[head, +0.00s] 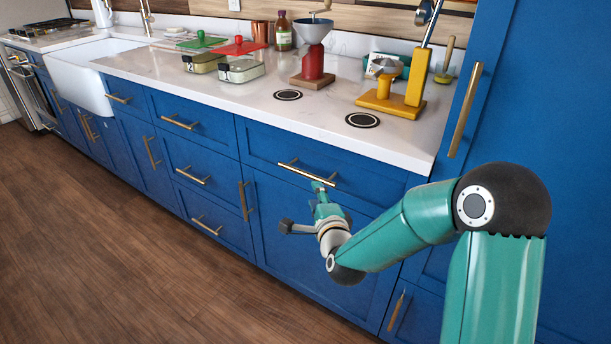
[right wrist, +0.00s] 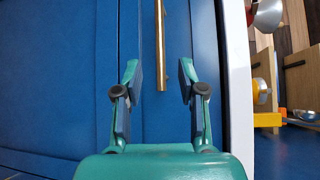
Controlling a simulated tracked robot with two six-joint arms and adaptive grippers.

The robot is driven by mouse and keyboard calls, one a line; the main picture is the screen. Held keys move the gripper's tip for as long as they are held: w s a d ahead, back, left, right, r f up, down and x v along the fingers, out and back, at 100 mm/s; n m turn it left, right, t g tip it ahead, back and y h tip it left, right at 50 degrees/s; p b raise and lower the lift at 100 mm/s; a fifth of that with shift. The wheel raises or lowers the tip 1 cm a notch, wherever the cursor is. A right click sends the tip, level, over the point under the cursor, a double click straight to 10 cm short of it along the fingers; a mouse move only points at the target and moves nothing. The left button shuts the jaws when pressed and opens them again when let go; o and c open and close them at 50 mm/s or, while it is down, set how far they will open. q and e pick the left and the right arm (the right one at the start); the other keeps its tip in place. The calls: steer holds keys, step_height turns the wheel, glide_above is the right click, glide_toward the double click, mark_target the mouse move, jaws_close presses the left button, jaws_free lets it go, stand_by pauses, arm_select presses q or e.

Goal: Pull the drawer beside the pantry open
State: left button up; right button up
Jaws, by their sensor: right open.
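The drawer (head: 270,150) beside the pantry (head: 510,100) is a wide blue front under the counter, and it looks shut and flush. Its long brass handle (head: 300,171) runs level across it. My right gripper (head: 321,187) is at the right part of this handle, with its fingers towards the drawer front. In the right wrist view, my gripper (right wrist: 160,78) is open, and the handle (right wrist: 160,40) runs in from the top, its end showing between the two fingertips. I cannot tell whether a finger touches it. My left gripper is out of view.
The white counter (head: 225,95) overhangs the drawers. On it stand a red grinder (head: 313,65), a yellow press (head: 400,100) and glass containers (head: 241,71). The pantry's tall brass handle (head: 464,110) juts out at right. The wooden floor (head: 120,250) in front is clear.

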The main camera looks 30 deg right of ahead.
mark_target(306, 172)
steer(key=x, duration=1.2)
steer(key=shift+p, duration=0.35)
steer(key=shift+f, duration=0.1)
jaws_close()
